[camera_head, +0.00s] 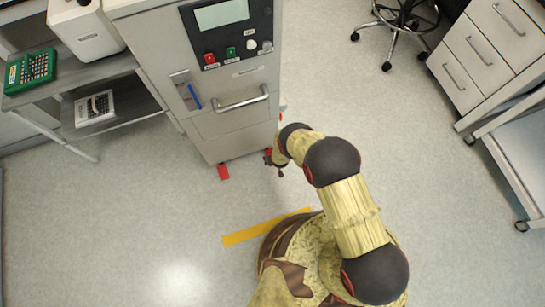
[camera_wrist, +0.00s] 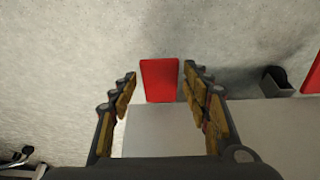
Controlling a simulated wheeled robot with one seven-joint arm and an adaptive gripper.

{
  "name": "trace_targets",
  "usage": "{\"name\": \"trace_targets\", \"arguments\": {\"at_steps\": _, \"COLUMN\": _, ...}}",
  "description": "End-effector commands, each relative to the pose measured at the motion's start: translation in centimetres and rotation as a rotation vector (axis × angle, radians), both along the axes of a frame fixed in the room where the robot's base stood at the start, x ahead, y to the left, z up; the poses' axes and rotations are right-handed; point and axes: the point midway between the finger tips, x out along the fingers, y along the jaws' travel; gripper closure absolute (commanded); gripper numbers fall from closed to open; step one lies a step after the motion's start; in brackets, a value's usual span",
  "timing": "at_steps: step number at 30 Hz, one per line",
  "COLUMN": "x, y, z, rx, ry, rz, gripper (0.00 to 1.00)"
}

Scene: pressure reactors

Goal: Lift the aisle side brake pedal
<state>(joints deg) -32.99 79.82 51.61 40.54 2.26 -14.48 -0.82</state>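Two red brake pedals show at the foot of the grey cabinet in the head view: one at its left front corner (camera_head: 223,172), and one (camera_head: 268,152) at the right front corner, partly hidden by my gripper. My gripper (camera_head: 275,166) is low beside the right pedal. In the wrist view, my gripper (camera_wrist: 160,78) is open, with a flat red pedal (camera_wrist: 159,80) framed between its two fingers, near the fingertips. No contact is visible. Another red piece (camera_wrist: 313,76) shows at the right edge. I cannot tell from labels which pedal is the aisle side one.
The cabinet (camera_head: 235,138) stands directly beyond my gripper, with a bar handle (camera_head: 241,99) on its front. A dark caster (camera_wrist: 277,82) is right of the framed pedal. A shelf (camera_head: 112,118) stands left, drawers (camera_head: 480,55) right. Floor between is clear.

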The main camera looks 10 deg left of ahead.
Motion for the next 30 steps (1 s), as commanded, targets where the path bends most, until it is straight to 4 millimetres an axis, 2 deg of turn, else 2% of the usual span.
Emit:
{"name": "trace_targets", "arguments": {"at_steps": 24, "x": -0.02, "y": -0.01, "z": -0.01, "rx": 0.000, "ry": 0.000, "rz": 0.000, "gripper": 1.00}}
{"name": "trace_targets", "arguments": {"at_steps": 30, "x": -0.05, "y": -0.01, "z": 0.00, "rx": -0.001, "ry": 0.001, "rz": 0.000, "gripper": 1.00}}
